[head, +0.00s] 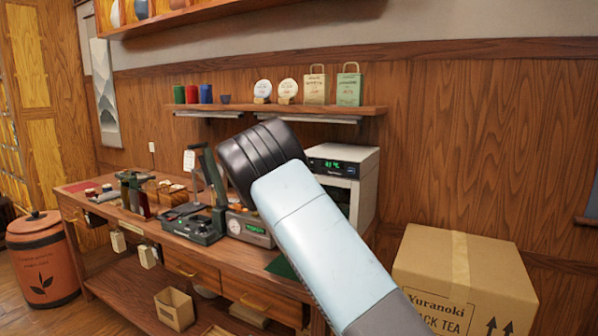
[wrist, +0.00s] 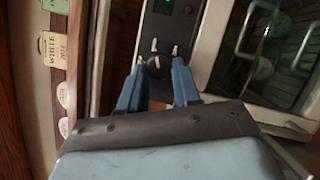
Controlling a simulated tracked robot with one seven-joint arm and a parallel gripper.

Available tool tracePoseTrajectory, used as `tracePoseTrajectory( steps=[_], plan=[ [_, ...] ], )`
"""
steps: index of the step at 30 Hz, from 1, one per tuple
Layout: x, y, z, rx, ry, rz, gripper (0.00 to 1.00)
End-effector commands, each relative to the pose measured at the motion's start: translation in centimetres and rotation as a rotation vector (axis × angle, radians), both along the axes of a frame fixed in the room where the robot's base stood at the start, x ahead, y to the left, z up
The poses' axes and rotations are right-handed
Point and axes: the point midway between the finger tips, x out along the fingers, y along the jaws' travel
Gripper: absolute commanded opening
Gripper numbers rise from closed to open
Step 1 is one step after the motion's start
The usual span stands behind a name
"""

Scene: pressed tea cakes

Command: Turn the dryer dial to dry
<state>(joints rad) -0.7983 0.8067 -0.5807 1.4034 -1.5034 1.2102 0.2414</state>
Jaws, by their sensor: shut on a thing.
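The dryer (head: 367,192) is a pale box with a dark front panel and a green digital display (head: 333,164), at the right end of the workbench. In the wrist view its panel (wrist: 178,28) fills the top middle, with part of the display at the edge. The black round dial (wrist: 156,67) lies between the two blue fingers of my gripper (wrist: 157,70), which is shut on it. A small pale mark shows just above the dial; the dial's setting and labels cannot be read. In the head view my arm hides the dial and the gripper.
The dryer's glass door (wrist: 270,50) is beside the panel in the wrist view. A scale (head: 249,228) and a dark press (head: 200,215) stand left of the dryer. A shelf (head: 277,109) with bags and tins hangs above. A large cardboard box (head: 465,262) stands at right.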

Motion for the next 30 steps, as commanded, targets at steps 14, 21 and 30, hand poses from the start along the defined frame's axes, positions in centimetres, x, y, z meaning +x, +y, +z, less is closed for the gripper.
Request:
tracePoseTrajectory(
  steps=[14,21,30],
  plan=[
    [-0.04,-0.17,0.18,0.384,-0.236,-0.007,0.02],
    [-0.08,-0.2,0.23,0.559,-0.344,-0.008,0.01],
    [-0.09,-0.24,0.32,0.712,-0.44,-0.008,0.01]
  ],
)
